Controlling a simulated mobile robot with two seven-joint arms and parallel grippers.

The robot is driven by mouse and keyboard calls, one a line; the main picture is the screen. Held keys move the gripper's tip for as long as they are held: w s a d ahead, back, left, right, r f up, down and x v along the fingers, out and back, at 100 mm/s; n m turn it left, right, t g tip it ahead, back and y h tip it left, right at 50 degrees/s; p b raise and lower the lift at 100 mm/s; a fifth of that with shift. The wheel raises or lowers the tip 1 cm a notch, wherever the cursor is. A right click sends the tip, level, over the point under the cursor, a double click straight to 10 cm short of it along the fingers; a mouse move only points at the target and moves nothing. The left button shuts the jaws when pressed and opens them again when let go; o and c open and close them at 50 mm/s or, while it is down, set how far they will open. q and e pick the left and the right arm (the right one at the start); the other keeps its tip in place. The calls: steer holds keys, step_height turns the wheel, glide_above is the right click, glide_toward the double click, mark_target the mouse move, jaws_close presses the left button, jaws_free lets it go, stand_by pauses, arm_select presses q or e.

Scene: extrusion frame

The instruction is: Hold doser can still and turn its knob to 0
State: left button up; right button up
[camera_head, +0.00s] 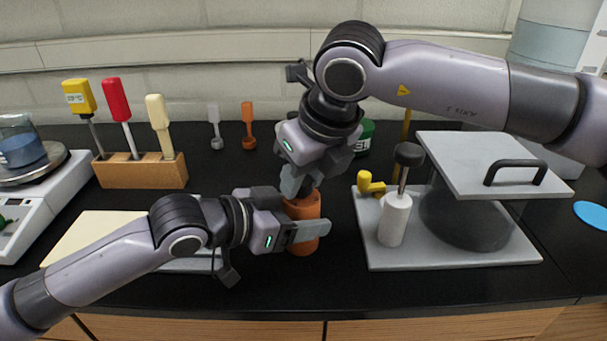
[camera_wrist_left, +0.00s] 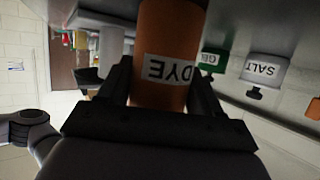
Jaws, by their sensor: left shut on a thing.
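The doser can is an orange cylinder (camera_head: 304,207) standing upright on the black bench near the middle of the head view. In the left wrist view the can (camera_wrist_left: 165,35) shows upside down with a white label reading DYE. My left gripper (camera_head: 305,231) is shut around the can's body from the left, a finger on either side. My right gripper (camera_head: 299,186) points down from above at the can's top. The knob and its marks are hidden behind the right gripper, so its setting and whether the right fingers touch it cannot be told.
A wooden block (camera_head: 140,172) with colored-handled tools stands at the back left, near a scale (camera_head: 40,190). A grey press-like device (camera_head: 455,250) with a white cylinder (camera_head: 394,220) stands close on the right. The bench front is clear.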

steer(key=shift+n, duration=0.4)
steer(key=n+g+y, duration=0.1)
steer(key=n, duration=0.2)
steer(key=shift+w+d+n, duration=0.1)
steer(key=shift+n, duration=0.2)
steer(key=n+g, duration=0.1)
steer(key=n, duration=0.1)
steer(key=n+g, duration=0.1)
steer(key=n, duration=0.1)
steer(key=shift+w+y, duration=0.1)
steer(key=shift+y, duration=0.2)
steer(key=n+g, duration=0.1)
steer(key=n, duration=0.4)
steer(key=shift+w+g, duration=0.1)
steer(key=shift+g, duration=0.3)
arm_select(q)
steer(key=shift+f, duration=0.1)
arm_select(e)
steer(key=shift+w+n+g+h, duration=0.1)
steer(key=shift+n+g+h, duration=0.2)
steer(key=shift+n, duration=0.85)
steer(key=shift+n+g+h, duration=0.1)
steer(key=shift+n+g, duration=0.3)
steer(key=shift+n, duration=0.75)
steer(key=o, duration=0.8)
